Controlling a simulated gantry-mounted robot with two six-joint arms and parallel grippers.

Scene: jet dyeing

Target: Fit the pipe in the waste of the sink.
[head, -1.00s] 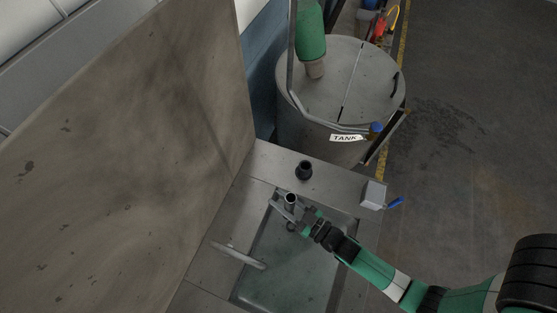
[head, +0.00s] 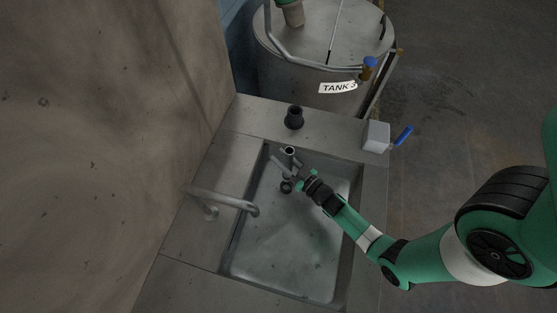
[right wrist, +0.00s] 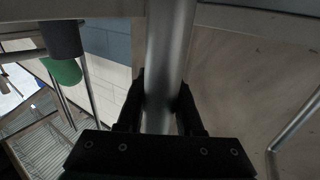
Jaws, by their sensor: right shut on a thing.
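The pipe (head: 289,153) is a grey metal tube with an open top, near the far end of the sink basin (head: 285,245). My right gripper (head: 297,171) is shut on it. The right wrist view shows the pipe (right wrist: 168,60) running between the two black fingers (right wrist: 160,110). The waste (head: 286,187) is a dark ring in the basin floor, just below the pipe in the head view. The pipe's lower end is hard to make out, and I cannot tell whether it touches the waste. My left gripper is not in view.
A curved tap (head: 230,201) reaches over the basin's left edge. A black fitting (head: 294,118) stands on the counter behind the basin. A pale box (head: 376,136) with a blue lever sits at the right edge. A tank (head: 300,70) stands behind, and a tall panel (head: 90,150) at left.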

